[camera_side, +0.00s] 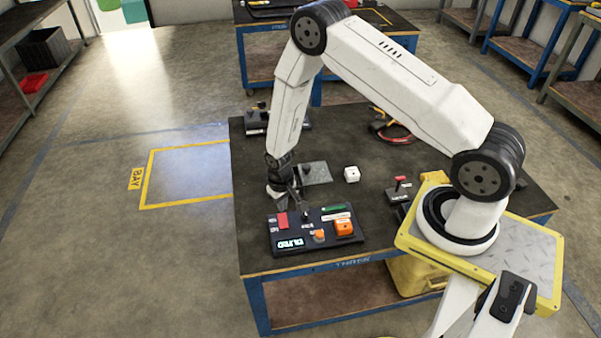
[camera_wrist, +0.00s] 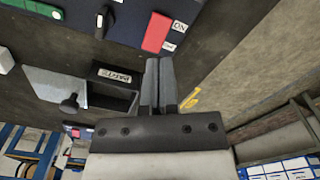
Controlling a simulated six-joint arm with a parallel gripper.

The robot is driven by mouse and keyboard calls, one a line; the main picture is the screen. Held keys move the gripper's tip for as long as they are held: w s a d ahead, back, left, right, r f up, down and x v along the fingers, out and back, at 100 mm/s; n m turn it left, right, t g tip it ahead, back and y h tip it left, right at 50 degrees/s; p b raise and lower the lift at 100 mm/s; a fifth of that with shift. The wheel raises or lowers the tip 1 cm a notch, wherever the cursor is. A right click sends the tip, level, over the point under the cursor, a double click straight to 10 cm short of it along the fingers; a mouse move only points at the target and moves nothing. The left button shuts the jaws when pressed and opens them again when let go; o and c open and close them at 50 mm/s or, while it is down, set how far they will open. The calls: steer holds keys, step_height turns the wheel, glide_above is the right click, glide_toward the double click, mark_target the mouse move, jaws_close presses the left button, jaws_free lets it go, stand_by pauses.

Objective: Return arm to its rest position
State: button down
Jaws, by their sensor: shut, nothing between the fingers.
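My gripper (camera_side: 296,196) is down close over the left part of the dark workbench (camera_side: 245,225), just behind the control panel. In the wrist view my gripper (camera_wrist: 162,84) has its two grey fingers side by side, shut and empty. The dark control panel (camera_side: 276,237) carries a red switch (camera_side: 282,220), an orange block, an orange knob and a lit display. The red switch also shows in the wrist view (camera_wrist: 157,32), beyond the fingertips. The exact gap between the fingers and the bench is hard to tell.
A grey plate (camera_side: 317,173) with a dark knob lies beside my gripper. A white cube (camera_side: 352,174), a red-topped lever box (camera_side: 398,189) and a red-and-black cable (camera_side: 392,130) are further right. A yellow-marked floor bay (camera_side: 185,175) is left of the bench.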

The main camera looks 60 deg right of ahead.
step_height(320, 180, up, 17)
steer(key=s+a+n+t, duration=0.1)
steer(key=s+a+n, duration=0.1)
steer(key=s, duration=0.1)
steer(key=s+a+r+n+t, duration=0.1)
steer(key=s+r, duration=0.8)
steer(key=shift+a+r+t, duration=0.2)
steer(key=shift+a+t, duration=0.1)
steer(key=shift+a, duration=0.05)
